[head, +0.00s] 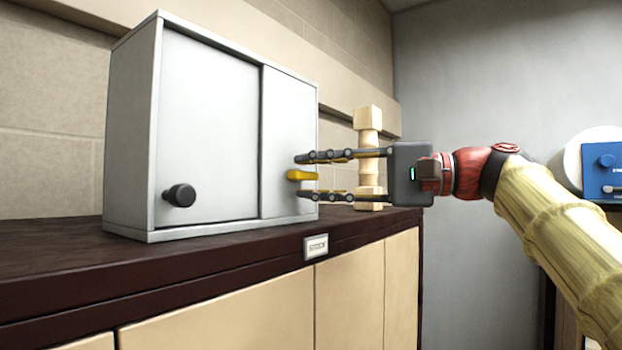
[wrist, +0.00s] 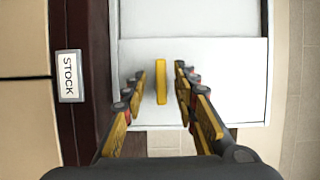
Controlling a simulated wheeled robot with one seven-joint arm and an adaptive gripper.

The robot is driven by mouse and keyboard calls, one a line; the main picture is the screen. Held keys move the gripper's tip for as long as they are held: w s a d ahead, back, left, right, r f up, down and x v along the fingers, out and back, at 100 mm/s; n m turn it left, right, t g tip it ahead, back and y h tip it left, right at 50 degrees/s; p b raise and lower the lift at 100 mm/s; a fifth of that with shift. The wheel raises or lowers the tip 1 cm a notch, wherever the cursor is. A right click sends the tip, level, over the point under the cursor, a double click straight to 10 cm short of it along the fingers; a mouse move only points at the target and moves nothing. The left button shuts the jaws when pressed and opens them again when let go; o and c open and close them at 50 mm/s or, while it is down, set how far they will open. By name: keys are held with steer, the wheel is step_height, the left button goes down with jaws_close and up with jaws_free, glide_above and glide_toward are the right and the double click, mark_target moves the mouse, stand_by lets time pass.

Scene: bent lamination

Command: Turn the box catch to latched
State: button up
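The box (head: 210,130) is a light grey cabinet standing on the dark counter, with a front of two panels. The yellow catch (head: 302,175) is a small bar on the right panel, lying horizontal in the head view. My gripper (head: 305,176) is open, one finger above the catch and one below it, with gaps between. In the wrist view the catch (wrist: 161,82) lies between the fingertips (wrist: 158,84) of my gripper, apart from both. Whether the tips touch the box panel I cannot tell. A black round knob (head: 179,195) sits low on the left panel.
A stacked wooden post (head: 368,140) stands on the counter (head: 60,265) behind my gripper. A STOCK label (head: 316,246) is on the counter's front edge. A blue-faced device (head: 603,170) is at far right. The counter left of the box is clear.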

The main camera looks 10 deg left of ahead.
steer(key=d, duration=1.1)
steer(key=shift+d, duration=0.15)
steer(key=shift+w, duration=0.1)
steer(key=w+d+f+m+t+h, duration=0.3)
steer(key=w+f+m+t+h, duration=0.15)
steer(key=w+f, duration=1.05)
steer(key=s+d+f+t+h+b, duration=0.1)
steer(key=s+d+f+h, duration=0.1)
steer(key=f, duration=0.5)
steer(key=s+d+f+t+h+b, duration=0.1)
steer(key=f+b, duration=0.1)
steer(key=f, duration=0.4)
steer(key=s+d+f+n+h+b, duration=0.1)
steer(key=s+d+f+h+b, duration=0.2)
steer(key=s+f+b, duration=0.5)
steer(key=s+d+f+n+h+b, duration=0.2)
steer(key=s+f, duration=1.2)
steer(key=f, duration=1.5)
steer(key=s+d+f+n+h+b, duration=0.1)
steer(key=s+d+f+h+b, duration=0.4)
steer(key=f, duration=1.4)
steer(key=s+d+g+b, duration=0.1)
steer(key=s+d+b, duration=0.2)
steer(key=s+b, duration=0.3)
steer(key=shift+d+f+b, duration=0.2)
steer(key=shift+d+b, duration=0.2)
steer(key=shift+b, duration=1.25)
